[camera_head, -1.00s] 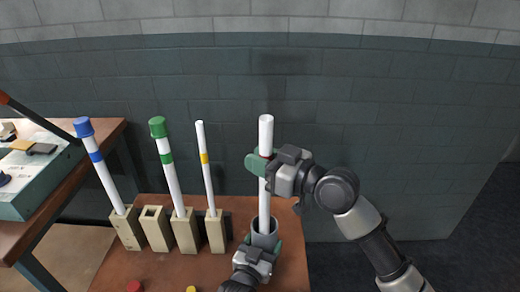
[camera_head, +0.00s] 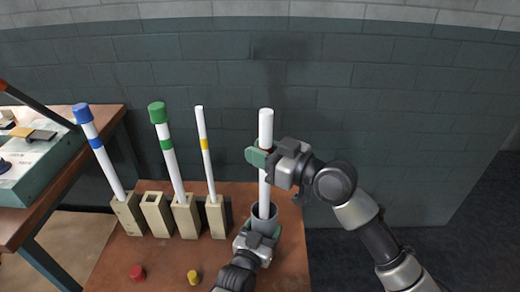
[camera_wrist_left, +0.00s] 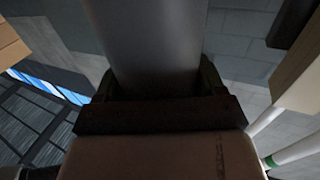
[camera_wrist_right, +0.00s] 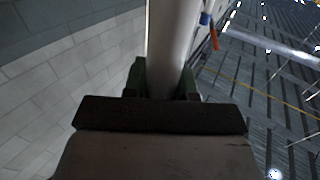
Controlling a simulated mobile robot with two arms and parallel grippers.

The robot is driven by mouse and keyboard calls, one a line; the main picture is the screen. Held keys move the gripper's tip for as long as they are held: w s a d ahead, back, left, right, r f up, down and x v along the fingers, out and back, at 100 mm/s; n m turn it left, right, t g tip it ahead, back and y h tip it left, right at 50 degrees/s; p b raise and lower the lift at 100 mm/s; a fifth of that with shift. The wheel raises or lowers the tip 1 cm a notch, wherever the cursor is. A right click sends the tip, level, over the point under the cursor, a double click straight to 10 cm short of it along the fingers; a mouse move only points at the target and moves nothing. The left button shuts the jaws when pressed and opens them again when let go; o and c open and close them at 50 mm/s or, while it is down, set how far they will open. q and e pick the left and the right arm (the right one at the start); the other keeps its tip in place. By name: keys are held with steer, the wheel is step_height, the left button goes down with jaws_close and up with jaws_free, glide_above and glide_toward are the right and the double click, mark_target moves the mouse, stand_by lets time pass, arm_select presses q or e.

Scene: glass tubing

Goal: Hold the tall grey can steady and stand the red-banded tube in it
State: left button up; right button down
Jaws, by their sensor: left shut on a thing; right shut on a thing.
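The tall grey can (camera_head: 264,212) stands on the brown table. My left gripper (camera_head: 262,238) is shut on it low on its side; the can also fills the middle of the left wrist view (camera_wrist_left: 155,45). A white tube (camera_head: 265,185) stands upright with its lower end inside the can's mouth. My right gripper (camera_head: 262,154) is shut on the tube's upper part, and the tube also shows in the right wrist view (camera_wrist_right: 172,45). A little red shows at the grip; the rest of the band is hidden. The tube's bottom end is hidden in the can.
Left of the can, tan square holders hold a blue-capped tube (camera_head: 101,150), a green-capped tube (camera_head: 166,150) and a yellow-banded tube (camera_head: 205,150). One holder (camera_head: 156,214) is empty. A red cap (camera_head: 137,272) and a yellow cap (camera_head: 193,277) lie at the front.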

steer(key=shift+f, duration=0.75)
steer(key=c, duration=0.8)
jaws_free()
steer(key=v, duration=1.2)
arm_select(q)
steer(key=o, duration=1.1)
